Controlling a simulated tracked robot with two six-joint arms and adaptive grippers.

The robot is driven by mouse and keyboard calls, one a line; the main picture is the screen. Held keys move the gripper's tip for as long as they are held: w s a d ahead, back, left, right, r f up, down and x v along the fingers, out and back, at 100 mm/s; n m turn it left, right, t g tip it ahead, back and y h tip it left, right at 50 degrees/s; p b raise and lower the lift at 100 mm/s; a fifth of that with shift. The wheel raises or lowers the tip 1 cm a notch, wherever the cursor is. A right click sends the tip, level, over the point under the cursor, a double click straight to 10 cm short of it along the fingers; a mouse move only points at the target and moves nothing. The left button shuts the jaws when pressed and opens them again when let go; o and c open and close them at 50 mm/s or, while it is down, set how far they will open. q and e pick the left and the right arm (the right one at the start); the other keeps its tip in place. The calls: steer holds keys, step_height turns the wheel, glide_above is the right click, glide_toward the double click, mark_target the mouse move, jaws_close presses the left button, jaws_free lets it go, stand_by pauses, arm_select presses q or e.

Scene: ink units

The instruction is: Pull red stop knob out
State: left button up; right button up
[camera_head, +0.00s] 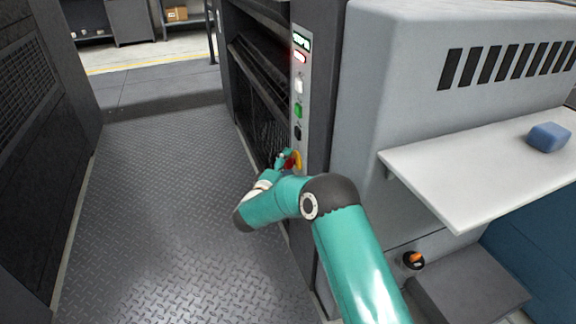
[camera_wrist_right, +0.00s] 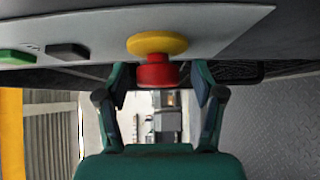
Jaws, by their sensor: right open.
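The red stop knob (camera_wrist_right: 157,75) sits on a yellow disc (camera_wrist_right: 157,43) on the control panel (camera_wrist_right: 215,22), in the upper middle of the right wrist view. My right gripper (camera_wrist_right: 158,82) is open, with one finger on each side of the red knob and a visible gap to both. In the head view, my right gripper (camera_head: 283,160) is small at the lower end of the upright panel (camera_head: 303,85), partly covering the red knob and its yellow disc (camera_head: 297,158). My left gripper is in neither view.
Green (camera_head: 298,111) and black (camera_head: 298,132) buttons sit above the knob on the panel. A white shelf (camera_head: 470,165) with a blue block (camera_head: 548,137) juts out at the right. The metal floor (camera_head: 160,210) on the left is clear.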

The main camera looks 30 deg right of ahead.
steer(key=shift+w+d, duration=0.2)
steer(key=shift+d, duration=0.2)
steer(key=shift+c, duration=0.4)
steer(key=shift+a, duration=0.1)
jaws_close()
